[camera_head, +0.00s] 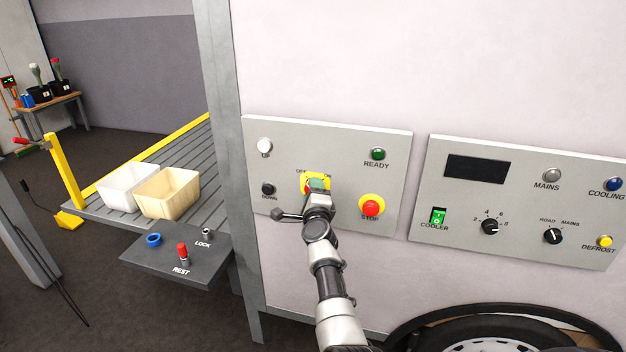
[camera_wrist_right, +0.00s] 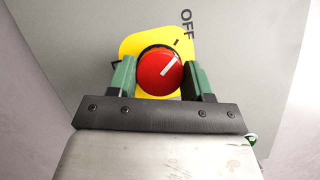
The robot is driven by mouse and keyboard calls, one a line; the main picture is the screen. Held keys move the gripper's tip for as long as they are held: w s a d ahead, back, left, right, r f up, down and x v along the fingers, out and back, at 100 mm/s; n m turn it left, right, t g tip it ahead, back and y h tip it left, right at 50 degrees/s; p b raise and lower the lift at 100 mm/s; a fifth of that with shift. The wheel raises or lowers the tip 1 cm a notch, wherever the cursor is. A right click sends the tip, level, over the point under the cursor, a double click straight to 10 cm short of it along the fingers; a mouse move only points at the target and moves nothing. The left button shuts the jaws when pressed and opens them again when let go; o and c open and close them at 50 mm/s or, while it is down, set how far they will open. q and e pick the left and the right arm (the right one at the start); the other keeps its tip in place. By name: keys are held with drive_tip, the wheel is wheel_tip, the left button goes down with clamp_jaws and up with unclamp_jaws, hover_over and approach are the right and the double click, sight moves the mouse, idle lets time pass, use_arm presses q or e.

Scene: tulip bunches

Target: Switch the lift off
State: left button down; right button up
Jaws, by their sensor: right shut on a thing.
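The lift panel (camera_head: 338,132) is a grey plate on the pale wall in the head view. Its red rotary switch (camera_wrist_right: 158,72) sits on a yellow plate (camera_wrist_right: 134,46). In the right wrist view the white line on the knob points up and right, roughly toward the tick by the word OFF; I cannot tell if it lines up exactly. My right gripper (camera_wrist_right: 160,78) is shut on the knob, with a green finger on each side. In the head view the gripper (camera_head: 318,187) hides most of the switch. My left gripper is not in view.
On the lift panel are a red STOP button (camera_head: 371,207), a green READY lamp (camera_head: 378,154) and black DOWN button (camera_head: 268,189). The cooler panel (camera_head: 520,200) is to the right. A shelf (camera_head: 160,262) with REST and LOCK items and two crates (camera_head: 168,192) are left.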

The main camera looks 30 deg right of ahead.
drive_tip(key=shift+n+y+p, duration=0.3)
drive_tip(key=shift+n+p, duration=0.4)
drive_tip(key=shift+p, duration=0.1)
drive_tip(key=o, duration=0.9)
drive_tip(key=shift+o, duration=0.2)
drive_tip(key=r+p+v, duration=0.1)
drive_tip(key=p+v, duration=0.3)
drive_tip(key=v, duration=0.6)
drive_tip(key=shift+s+a+f+p, duration=0.3)
drive_tip(key=shift+a+p, duration=0.05)
drive_tip(key=shift+p, duration=0.05)
